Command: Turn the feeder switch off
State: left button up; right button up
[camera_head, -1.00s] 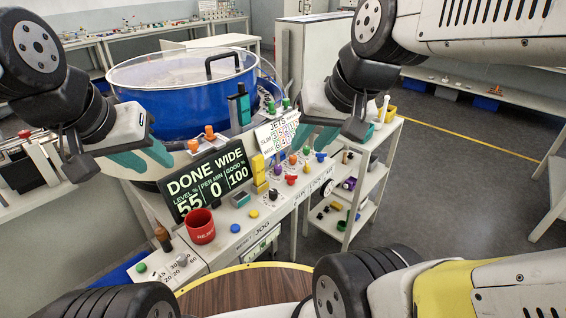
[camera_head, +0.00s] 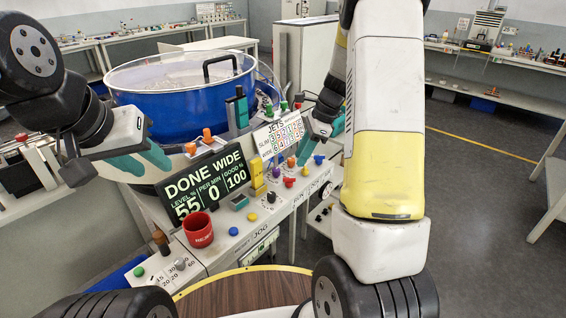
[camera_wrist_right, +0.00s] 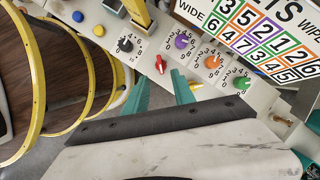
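A red switch lever (camera_wrist_right: 160,63) on the white control panel shows in the right wrist view, and a red control (camera_head: 289,183) shows on the panel in the head view. No label naming the feeder is readable. My right gripper (camera_wrist_right: 161,77) is open, its two teal fingers apart on either side below the red lever, with nothing between them; I cannot tell its height over the panel. In the head view the right gripper (camera_head: 325,127) is by the right of the JETS card. My left gripper (camera_head: 152,166) is open and empty, left of the DONE WIDE display.
Near the red lever are a black knob (camera_wrist_right: 125,44), a purple knob (camera_wrist_right: 181,40), an orange knob (camera_wrist_right: 212,61) and a green knob (camera_wrist_right: 242,82). A blue bowl (camera_head: 180,110) stands behind.

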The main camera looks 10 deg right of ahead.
aim_at(290, 178)
jog(key=x, duration=0.8)
jog(key=shift+d, duration=0.1)
grip_shut()
